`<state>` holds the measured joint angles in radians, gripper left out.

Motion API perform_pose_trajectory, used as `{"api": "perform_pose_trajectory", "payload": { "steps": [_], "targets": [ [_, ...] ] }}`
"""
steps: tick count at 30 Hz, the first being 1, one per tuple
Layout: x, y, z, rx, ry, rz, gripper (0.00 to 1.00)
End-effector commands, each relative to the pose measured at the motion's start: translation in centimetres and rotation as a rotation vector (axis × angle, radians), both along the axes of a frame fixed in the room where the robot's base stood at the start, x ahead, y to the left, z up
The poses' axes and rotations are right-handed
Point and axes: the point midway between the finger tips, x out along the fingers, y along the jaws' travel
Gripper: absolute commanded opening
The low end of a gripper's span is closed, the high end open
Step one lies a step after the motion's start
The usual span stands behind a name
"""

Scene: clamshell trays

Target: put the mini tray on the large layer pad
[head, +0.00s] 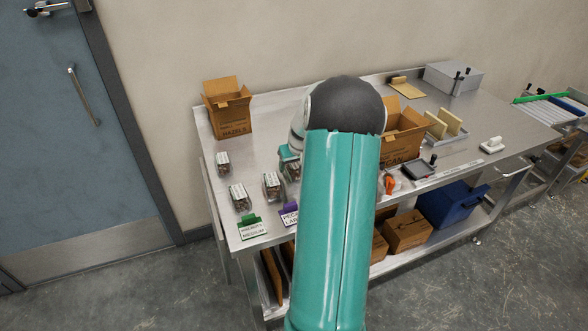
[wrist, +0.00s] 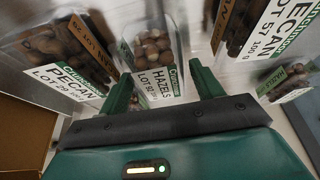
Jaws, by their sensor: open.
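In the wrist view my gripper (wrist: 162,84) is open, one green finger on each side of a small clear tray of hazels (wrist: 152,48), apart from it as far as I can see. This looks like the mini tray, the narrowest of those near. Larger clear pecan trays lie to its left (wrist: 55,55) and right (wrist: 250,28). In the head view several trays stand on the bench's left part, and my arm hides most of the gripper. A flat tan pad (head: 408,89) lies at the back of the bench; I cannot tell whether it is the large layer pad.
An open hazels carton (head: 229,112) stands at the back left, and another open carton (head: 402,140) is right of my arm. A rack with tan boards (head: 446,122), a grey box (head: 453,77) and green and purple label cards (head: 252,228) are on the steel bench (head: 480,110).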

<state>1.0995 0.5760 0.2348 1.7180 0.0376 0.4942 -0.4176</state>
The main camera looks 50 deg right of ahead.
Motion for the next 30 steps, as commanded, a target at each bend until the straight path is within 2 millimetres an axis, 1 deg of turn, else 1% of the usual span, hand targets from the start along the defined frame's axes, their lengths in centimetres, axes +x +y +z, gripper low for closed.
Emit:
{"api": "perform_pose_trajectory", "payload": {
  "steps": [11,12,14,15,17,18,26,30],
  "targets": [
    [-0.05,0.02,-0.19,0.001,0.001,-0.001,0.65],
    [-0.04,0.01,-0.2,0.001,0.001,-0.001,0.61],
    [-0.04,0.01,-0.19,0.001,0.001,-0.001,0.5],
    [-0.05,0.02,-0.19,0.001,0.001,-0.001,0.42],
    [-0.05,0.02,-0.19,0.001,0.001,-0.001,0.3],
    [-0.03,0.01,-0.16,0.0,0.0,-0.001,0.26],
    [-0.04,-0.01,-0.03,0.0,0.0,-0.001,0.26],
    [-0.02,-0.04,0.72,-0.001,0.0,0.0,0.26]
  ]
}}
